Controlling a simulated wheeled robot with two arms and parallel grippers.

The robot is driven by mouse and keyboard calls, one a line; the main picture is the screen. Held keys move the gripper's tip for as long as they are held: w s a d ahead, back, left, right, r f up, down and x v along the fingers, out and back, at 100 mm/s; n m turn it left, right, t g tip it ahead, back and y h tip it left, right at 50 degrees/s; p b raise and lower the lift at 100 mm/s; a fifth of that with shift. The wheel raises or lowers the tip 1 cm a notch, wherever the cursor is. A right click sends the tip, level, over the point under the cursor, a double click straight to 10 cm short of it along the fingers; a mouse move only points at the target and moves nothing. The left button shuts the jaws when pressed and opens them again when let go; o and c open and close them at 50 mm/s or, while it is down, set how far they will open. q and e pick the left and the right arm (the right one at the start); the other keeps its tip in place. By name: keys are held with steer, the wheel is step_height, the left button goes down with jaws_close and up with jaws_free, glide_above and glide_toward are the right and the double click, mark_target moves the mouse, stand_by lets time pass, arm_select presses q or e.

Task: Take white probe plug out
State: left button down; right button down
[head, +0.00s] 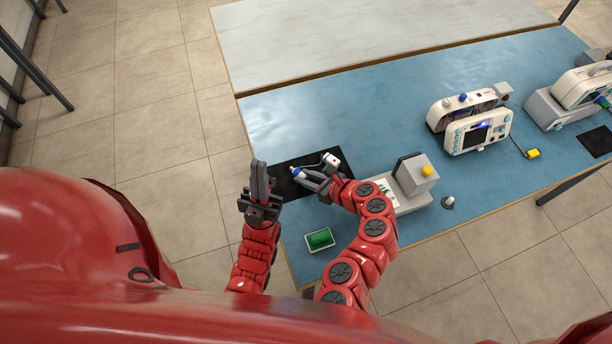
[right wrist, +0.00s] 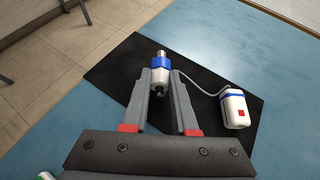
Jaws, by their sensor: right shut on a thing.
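A white probe plug with a blue band (right wrist: 160,62) and a dark tip is between the fingertips of my right gripper (right wrist: 161,84), which is shut on it. In the head view the plug (head: 297,172) shows at the end of my right gripper (head: 306,178), over the black mat (head: 284,186).
A grey device with a yellow knob (head: 427,171) stands right of my right arm. A green pad (head: 319,239) lies near the front edge. White monitors (head: 478,133) stand further right. The blue table (head: 310,110) is bare behind the mat.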

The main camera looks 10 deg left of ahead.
steer(key=shift+f+b, duration=0.65)
steer(key=shift+f, duration=0.35)
steer(key=c, duration=0.6)
jaws_free()
steer(key=shift+s+d+r, duration=0.15)
steer(key=shift+d+r, duration=0.2)
steer(key=shift+d, duration=0.2)
steer(key=b+v, duration=0.1)
steer(key=v, duration=0.9)
steer(key=shift+s+d+b, duration=0.1)
steer(key=shift+d+b, duration=0.05)
steer(key=shift+b, duration=0.15)
steer(key=p+v, duration=0.5)
steer(key=p, duration=0.6)
steer(key=shift+s+d+r, duration=0.25)
